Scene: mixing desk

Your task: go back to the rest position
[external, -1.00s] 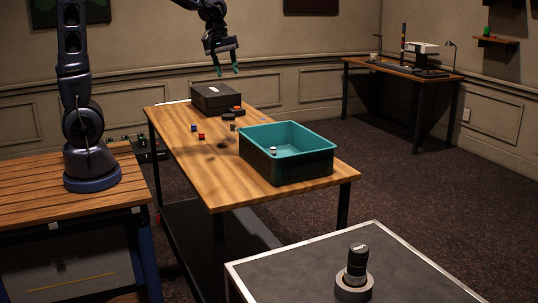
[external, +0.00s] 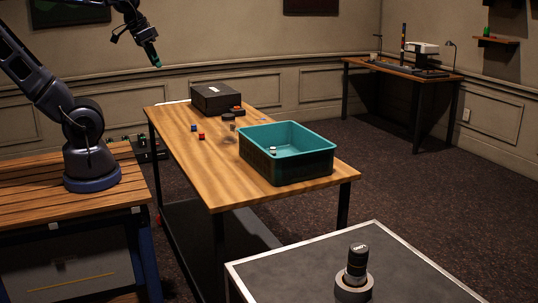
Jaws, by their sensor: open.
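My gripper (external: 153,58) is at the top left of the external view, raised in the air above and behind the far left end of the wooden table. It is open, and I see nothing between its green-tipped fingers. It touches nothing. My arm leans back to the left from its base on the slatted bench (external: 30,196).
The wooden table (external: 190,165) bears a teal bin (external: 290,165) with a small pale item in it, a black box (external: 215,98) and several small blocks. A grey table (external: 300,275) in front holds a dark cylinder (external: 357,262) in a ring. Air around my gripper is clear.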

